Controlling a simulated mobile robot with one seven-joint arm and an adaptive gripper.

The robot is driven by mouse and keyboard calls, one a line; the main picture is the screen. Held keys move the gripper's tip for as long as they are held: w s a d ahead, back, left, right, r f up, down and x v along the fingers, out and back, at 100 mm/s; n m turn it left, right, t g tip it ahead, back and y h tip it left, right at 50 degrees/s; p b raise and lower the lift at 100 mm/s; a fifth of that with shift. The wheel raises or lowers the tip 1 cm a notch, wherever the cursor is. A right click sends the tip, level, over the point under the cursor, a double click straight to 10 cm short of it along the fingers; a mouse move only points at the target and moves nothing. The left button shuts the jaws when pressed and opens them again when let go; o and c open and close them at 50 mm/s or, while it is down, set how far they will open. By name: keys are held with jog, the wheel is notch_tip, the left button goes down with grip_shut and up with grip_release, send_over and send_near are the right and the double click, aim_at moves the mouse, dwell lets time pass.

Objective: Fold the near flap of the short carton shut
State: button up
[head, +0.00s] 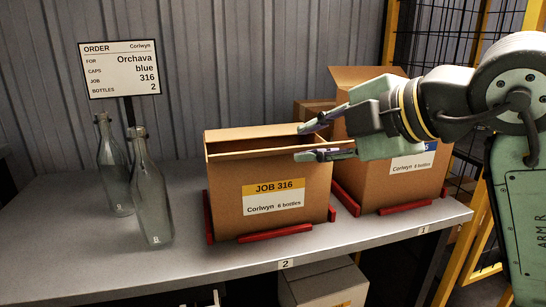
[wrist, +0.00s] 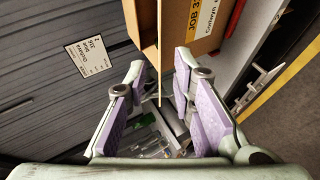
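The short carton (head: 235,175) is a brown box with a yellow JOB 316 label, standing on the bench in the head view. Its top shows a dark opening. Its near side rises as a thin upright panel, the near flap (wrist: 160,30), seen edge-on in the wrist view; where it hinges I cannot tell. My gripper (head: 301,143) is open at the carton's upper right end, one finger above the other in the head view. In the wrist view my gripper (wrist: 159,68) has its purple-padded fingers either side of the thin panel edge. Contact with it is not clear.
A taller carton (head: 360,180) with a raised flap stands right of it, partly behind my arm. Red rails (head: 275,234) edge both cartons' places. Two clear bottles (head: 152,200) and an order sign (head: 120,70) stand left. Another carton (head: 325,285) is below the bench.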

aim_at(257, 157)
jog(key=x, duration=1)
jog(key=shift+a, duration=0.2)
jog(key=shift+c, duration=0.4)
grip_shut()
